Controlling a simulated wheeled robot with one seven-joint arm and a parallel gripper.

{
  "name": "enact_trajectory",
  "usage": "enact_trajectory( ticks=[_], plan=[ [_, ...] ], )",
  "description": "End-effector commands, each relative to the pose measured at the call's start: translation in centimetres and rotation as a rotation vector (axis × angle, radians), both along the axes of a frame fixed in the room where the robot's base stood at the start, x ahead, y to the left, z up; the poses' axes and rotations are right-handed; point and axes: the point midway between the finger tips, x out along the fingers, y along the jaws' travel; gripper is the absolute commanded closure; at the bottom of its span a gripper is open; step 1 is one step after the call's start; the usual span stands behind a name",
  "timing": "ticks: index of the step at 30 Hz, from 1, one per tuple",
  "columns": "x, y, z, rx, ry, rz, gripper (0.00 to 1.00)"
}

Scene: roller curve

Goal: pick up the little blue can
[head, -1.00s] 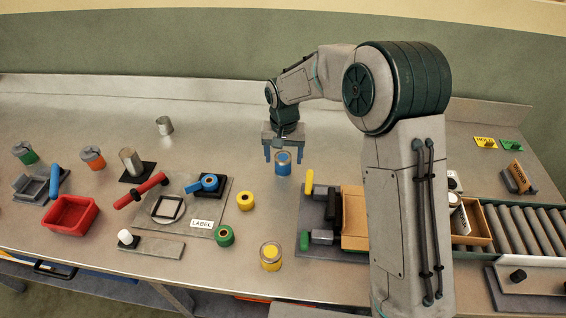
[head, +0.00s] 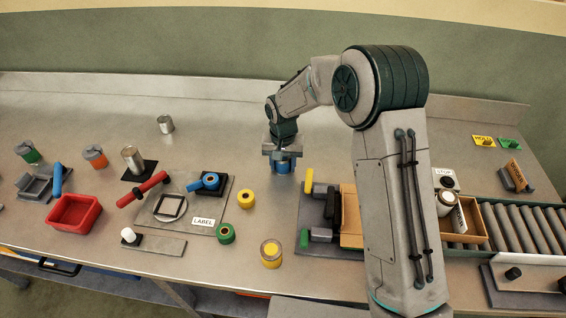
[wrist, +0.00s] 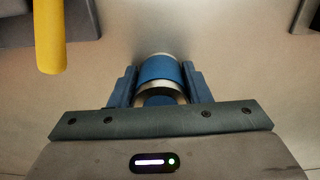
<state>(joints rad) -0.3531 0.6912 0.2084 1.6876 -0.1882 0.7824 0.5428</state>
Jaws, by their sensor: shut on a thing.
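The little blue can (head: 283,165) stands on the steel bench near the middle of the head view. It has a blue band and silver ends. My gripper (head: 283,163) is lowered over it from above and is shut on it. In the wrist view the can (wrist: 158,70) sits between the two blue fingers of my gripper (wrist: 160,88), one on each side. The gripper body hides the can's top in the head view.
A yellow-handled tool (head: 309,181) stands close on the right. A red bin (head: 75,213) is far left. Bare bench lies behind the can.

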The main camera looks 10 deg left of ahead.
Motion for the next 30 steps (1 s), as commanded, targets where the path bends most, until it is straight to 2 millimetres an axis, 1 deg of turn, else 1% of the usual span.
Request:
enact_trajectory(
  ticks=[5,8,11,15,17,21,27,30],
  plan=[
    [0.0,0.0,0.3,0.0,-0.001,0.0,0.83],
    [0.1,0.0,0.9,0.001,-0.003,-0.001,0.83],
    [0.1,0.0,2.0,0.002,-0.004,0.0,0.83],
    [0.3,-0.1,4.3,0.003,-0.006,-0.001,0.83],
    [1.5,-0.8,4.8,0.001,-0.004,-0.005,0.83],
    [3.9,-2.1,6.4,0.003,-0.005,-0.005,0.83],
    [6.7,-3.6,8.4,0.001,-0.003,-0.003,0.83],
    [7.8,-4.2,9.2,0.001,-0.002,-0.002,0.83]
  ],
)
